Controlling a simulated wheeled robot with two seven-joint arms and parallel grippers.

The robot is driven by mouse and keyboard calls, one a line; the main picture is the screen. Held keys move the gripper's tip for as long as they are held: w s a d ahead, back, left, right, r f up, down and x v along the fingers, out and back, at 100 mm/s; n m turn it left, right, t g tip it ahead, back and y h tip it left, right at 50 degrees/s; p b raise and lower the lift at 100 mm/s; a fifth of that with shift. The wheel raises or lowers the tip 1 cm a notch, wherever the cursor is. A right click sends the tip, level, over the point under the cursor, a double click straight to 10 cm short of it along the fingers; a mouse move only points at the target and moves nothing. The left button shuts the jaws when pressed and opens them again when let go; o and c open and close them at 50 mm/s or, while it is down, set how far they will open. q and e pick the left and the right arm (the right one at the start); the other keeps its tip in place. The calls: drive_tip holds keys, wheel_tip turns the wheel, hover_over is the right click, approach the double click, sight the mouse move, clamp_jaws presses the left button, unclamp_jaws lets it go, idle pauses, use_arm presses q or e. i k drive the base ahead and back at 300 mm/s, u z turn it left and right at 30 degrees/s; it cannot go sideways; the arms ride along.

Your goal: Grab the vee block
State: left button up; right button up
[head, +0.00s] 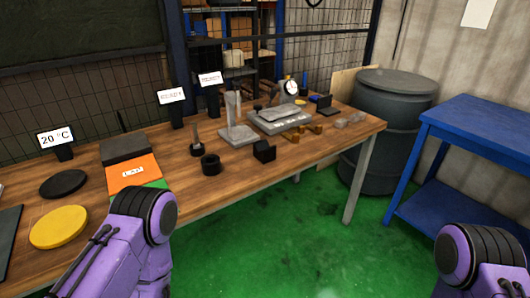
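A small dark block (264,151), possibly the vee block, stands near the front edge of the wooden bench (230,192). Small brass-coloured blocks (292,137) and grey blocks (350,119) lie further right on the bench; at this size I cannot tell for sure which piece is the vee block. My purple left arm shows at the lower left and my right arm at the lower right corner. Neither gripper is in view.
A dark ring (210,164), a grey stand (238,130) and a grey plate (279,120) with a dial gauge (290,88) surround the dark block. A barrel (388,130) and blue table (480,130) stand right.

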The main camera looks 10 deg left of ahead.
sight(265, 153)
drive_tip(key=z, duration=1.55)
drive_tip(key=i, duration=1.45)
drive_tip(key=u, duration=1.35)
